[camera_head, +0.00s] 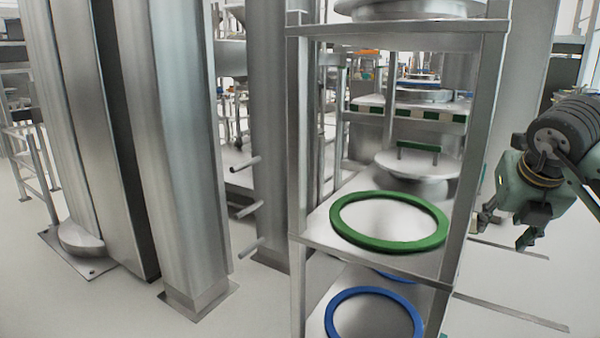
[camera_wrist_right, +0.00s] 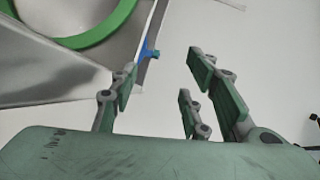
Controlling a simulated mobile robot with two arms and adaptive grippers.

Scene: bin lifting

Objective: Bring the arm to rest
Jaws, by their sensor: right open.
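My right gripper (camera_head: 507,228) shows at the right of the head view, just to the right of a steel shelf rack, clear of it. Its green-grey fingers are spread apart with nothing between them. In the right wrist view the gripper (camera_wrist_right: 165,90) is also open and empty, with the floor behind its fingers and a shelf corner at the upper left. My left gripper is in neither view.
The steel rack (camera_head: 298,150) holds a green ring (camera_head: 433,240) on its middle shelf and a blue ring (camera_head: 340,298) below. The green ring also shows in the wrist view (camera_wrist_right: 105,33). Large metal columns (camera_head: 180,150) stand at left. Floor right of the rack is mostly free.

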